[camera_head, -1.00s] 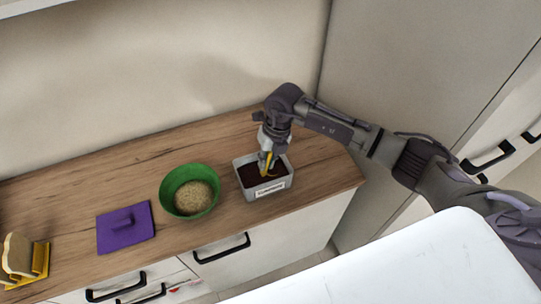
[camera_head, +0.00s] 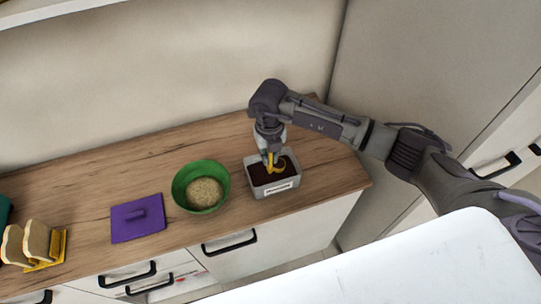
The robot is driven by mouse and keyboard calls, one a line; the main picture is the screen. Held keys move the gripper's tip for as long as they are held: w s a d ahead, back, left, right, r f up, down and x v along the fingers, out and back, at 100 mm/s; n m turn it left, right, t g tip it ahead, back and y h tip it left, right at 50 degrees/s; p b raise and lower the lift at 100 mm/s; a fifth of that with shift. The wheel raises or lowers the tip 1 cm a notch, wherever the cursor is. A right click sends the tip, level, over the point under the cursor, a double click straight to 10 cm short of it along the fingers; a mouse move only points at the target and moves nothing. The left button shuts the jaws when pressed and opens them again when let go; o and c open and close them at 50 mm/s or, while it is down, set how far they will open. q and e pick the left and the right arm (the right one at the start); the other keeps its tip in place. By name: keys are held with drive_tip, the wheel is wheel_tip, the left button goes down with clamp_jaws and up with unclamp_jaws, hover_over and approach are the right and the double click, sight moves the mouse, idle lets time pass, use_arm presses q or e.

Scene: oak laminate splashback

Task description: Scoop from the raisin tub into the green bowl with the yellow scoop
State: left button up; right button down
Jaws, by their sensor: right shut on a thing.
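The raisin tub (camera_head: 291,185) is a small grey box with a white label on its front and a dark filling, near the right end of the counter. The green bowl (camera_head: 181,176) stands just left of it and holds a pale, grainy heap. My right gripper (camera_head: 269,153) points down over the tub, shut on the yellow scoop (camera_head: 277,168). The scoop's lower part is at the dark filling; I cannot tell how deep it sits. My left gripper is not in view.
A purple lid with a handle (camera_head: 126,230) lies on the wooden counter (camera_head: 85,195) left of the bowl. A yellow rack (camera_head: 60,245) with bread-like slices (camera_head: 36,240) stands at the far left. A wall rises behind. A white surface (camera_head: 420,265) fills the lower right.

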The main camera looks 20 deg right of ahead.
drive_tip(key=shift+a+r+p, duration=0.25)
drive_tip(key=shift+r+p, duration=0.5)
drive_tip(key=shift+r, duration=0.6)
drive_tip(key=shift+a+r+p, duration=0.2)
drive_tip(key=shift+r+p, duration=0.5)
drive_tip(key=shift+r, duration=0.6)
drive_tip(key=shift+a+f+b, duration=0.2)
drive_tip(key=shift+a+b, duration=0.3)
drive_tip(key=shift+a+f+b, duration=0.2)
drive_tip(key=shift+a+b, duration=0.25)
